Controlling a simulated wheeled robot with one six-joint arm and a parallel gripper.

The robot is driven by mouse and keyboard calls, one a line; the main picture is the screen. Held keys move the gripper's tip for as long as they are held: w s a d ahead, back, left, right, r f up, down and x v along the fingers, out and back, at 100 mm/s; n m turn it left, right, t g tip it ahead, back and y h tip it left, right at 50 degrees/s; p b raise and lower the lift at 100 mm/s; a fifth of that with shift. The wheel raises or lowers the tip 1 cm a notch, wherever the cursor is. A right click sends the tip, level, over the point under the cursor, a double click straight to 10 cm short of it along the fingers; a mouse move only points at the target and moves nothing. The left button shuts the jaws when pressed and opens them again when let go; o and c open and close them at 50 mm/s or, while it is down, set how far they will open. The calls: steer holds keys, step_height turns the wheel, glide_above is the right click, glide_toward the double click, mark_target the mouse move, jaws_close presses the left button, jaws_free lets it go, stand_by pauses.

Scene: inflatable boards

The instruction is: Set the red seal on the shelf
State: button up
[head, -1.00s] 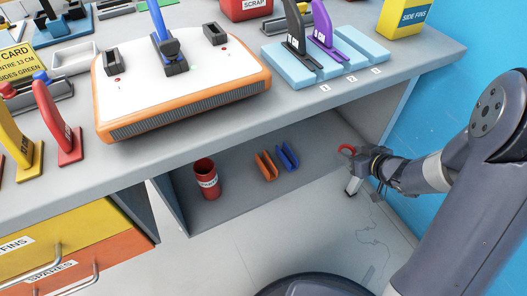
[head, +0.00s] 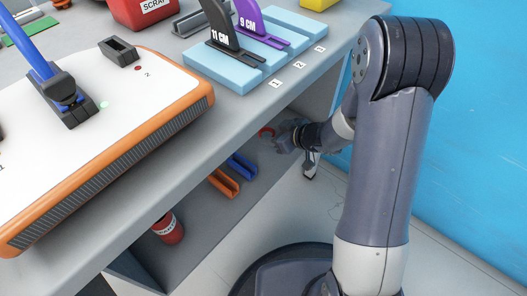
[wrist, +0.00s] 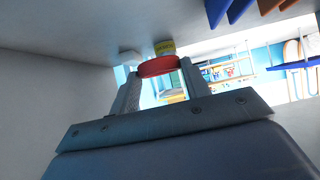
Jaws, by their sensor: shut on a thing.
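The red seal (head: 266,131) is a small red ring, held between the fingers of my gripper (head: 273,135) under the bench top, at the right part of the lower shelf (head: 203,213). In the wrist view the red seal (wrist: 157,66) spans the gap between the two fingers of my gripper (wrist: 158,78). My gripper is shut on it. The grey shelf surface (wrist: 75,25) fills the upper left of that tilted view. I cannot tell how far the seal is from the shelf surface.
A blue holder (head: 242,166), an orange holder (head: 222,184) and a red can (head: 168,229) stand on the shelf left of my gripper. The bench top's front edge (head: 240,118) overhangs it. A blue wall (head: 480,150) is to the right.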

step_height(320, 180, down, 8)
steer(key=b, duration=0.4)
steer(key=o, duration=0.6)
steer(key=shift+f, duration=0.15)
steer(key=shift+c, duration=0.2)
steer(key=o, duration=0.5)
